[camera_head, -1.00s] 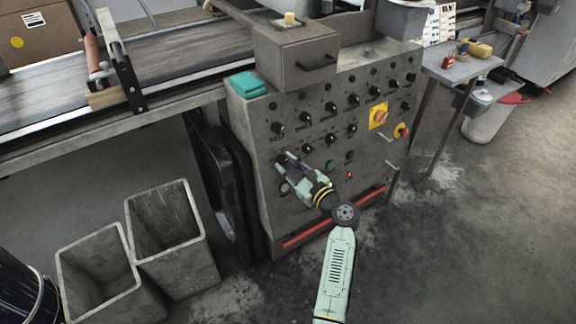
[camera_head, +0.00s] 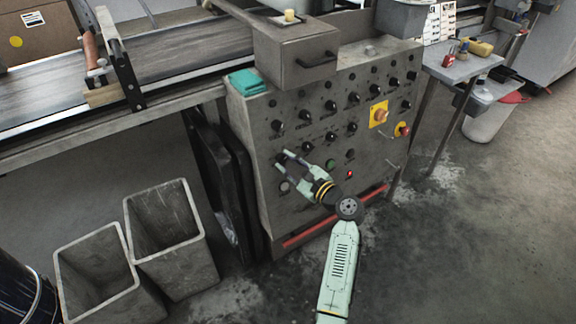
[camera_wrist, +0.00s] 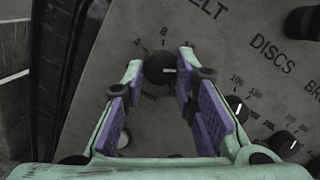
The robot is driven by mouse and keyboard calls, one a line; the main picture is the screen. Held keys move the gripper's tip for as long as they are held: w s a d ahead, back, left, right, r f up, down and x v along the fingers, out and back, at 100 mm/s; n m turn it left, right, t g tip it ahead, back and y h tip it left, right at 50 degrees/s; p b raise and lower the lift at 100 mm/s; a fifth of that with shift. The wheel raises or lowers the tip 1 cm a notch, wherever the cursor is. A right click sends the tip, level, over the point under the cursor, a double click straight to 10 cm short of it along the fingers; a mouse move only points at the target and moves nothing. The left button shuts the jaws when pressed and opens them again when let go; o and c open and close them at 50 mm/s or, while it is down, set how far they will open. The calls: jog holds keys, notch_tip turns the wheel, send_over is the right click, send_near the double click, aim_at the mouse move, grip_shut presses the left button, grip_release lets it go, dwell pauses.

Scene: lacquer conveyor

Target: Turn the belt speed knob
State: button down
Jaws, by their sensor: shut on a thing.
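The belt speed knob (camera_wrist: 158,66) is round and black with a short white pointer line. In the wrist view it sits under the label ending in "LT", with a printed scale around it. My gripper (camera_wrist: 160,72) has its green fingers with purple pads on either side of the knob, the fingertips at its edges. In the head view my gripper (camera_head: 281,157) reaches the lower left of the grey control panel (camera_head: 262,185). The fingertips cover the knob there, so I cannot make it out.
Several other black knobs stand close by, to the right in the wrist view (camera_wrist: 237,108). A yellow-backed switch (camera_head: 379,115) and a lit red lamp (camera_head: 350,174) are on the panel. Two grey bins (camera_head: 172,240) stand on the floor at left.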

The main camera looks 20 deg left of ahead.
jog(key=n+b, duration=0.1)
jog(key=n, duration=0.3)
jog(key=shift+r+g, duration=0.1)
jog(key=shift+g, duration=0.3)
jog(key=n, duration=0.3)
jog(key=shift+w+r+n+g+h+b, duration=0.1)
jog(key=shift+n+g+h+b, duration=0.2)
jog(key=shift+n+h+b, duration=0.1)
jog(key=n+h+b, duration=0.1)
jog(key=n, duration=0.5)
jog(key=shift+a+r, duration=0.1)
jog(key=shift+r, duration=0.05)
jog(key=n+b, duration=0.1)
jog(key=n, duration=0.2)
jog(key=n+h+b, duration=0.1)
jog(key=n, duration=0.1)
jog(key=shift+n+h+b, duration=0.3)
jog(key=shift+n+b, duration=0.05)
jog(key=shift+n, duration=0.05)
jog(key=n+b, duration=0.2)
jog(key=n, duration=0.1)
jog(key=n+t+h+b, duration=0.1)
jog(key=n, duration=0.1)
jog(key=shift+s+a+r, duration=0.15)
jog(key=shift+s+a, duration=0.05)
jog(key=shift+s, duration=0.05)
jog(key=shift+n, duration=0.4)
jog(key=c, duration=1.3)
grip_release()
